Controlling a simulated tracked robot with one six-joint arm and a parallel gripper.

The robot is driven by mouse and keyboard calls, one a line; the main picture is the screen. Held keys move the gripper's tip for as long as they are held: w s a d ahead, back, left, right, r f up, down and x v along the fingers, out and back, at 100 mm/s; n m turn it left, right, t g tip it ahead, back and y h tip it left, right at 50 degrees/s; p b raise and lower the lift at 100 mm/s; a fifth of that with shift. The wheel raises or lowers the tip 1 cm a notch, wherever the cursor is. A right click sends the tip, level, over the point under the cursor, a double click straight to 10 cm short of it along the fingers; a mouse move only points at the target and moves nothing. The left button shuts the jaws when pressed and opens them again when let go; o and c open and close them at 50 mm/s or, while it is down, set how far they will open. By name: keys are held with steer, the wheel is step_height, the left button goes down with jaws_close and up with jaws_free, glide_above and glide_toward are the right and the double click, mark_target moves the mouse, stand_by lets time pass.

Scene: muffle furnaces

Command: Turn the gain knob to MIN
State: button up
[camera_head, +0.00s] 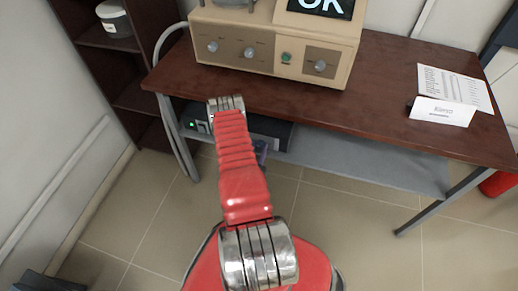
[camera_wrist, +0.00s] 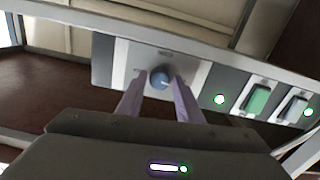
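In the wrist view a small round blue-grey knob (camera_wrist: 160,78) sits on a light panel plate (camera_wrist: 195,72). The lettering above it is too blurred to read, so I cannot confirm it is the gain knob. A pale mark shows on its face, but its setting is unclear. My gripper (camera_wrist: 158,80) is open, with one finger on each side of the knob. Small gaps show beside the knob; whether the fingertips reach past its face is unclear.
In the wrist view a green switch (camera_wrist: 257,98), a grey switch (camera_wrist: 293,107) and green lights are right of the knob. In the head view a beige unit (camera_head: 275,45) with several knobs stands on the brown desk (camera_head: 385,85). A dark unit (camera_head: 270,130) sits on the lower shelf.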

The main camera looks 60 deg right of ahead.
steer(key=c, duration=0.7)
steer(key=shift+c, duration=0.2)
steer(key=shift+n, duration=0.6)
steer(key=o, duration=1)
steer(key=shift+o, duration=0.2)
steer(key=shift+a, duration=0.1)
steer(key=s+a, duration=0.2)
steer(key=a, duration=1.1)
steer(key=shift+a, duration=0.25)
steer(key=shift+s+f, duration=0.1)
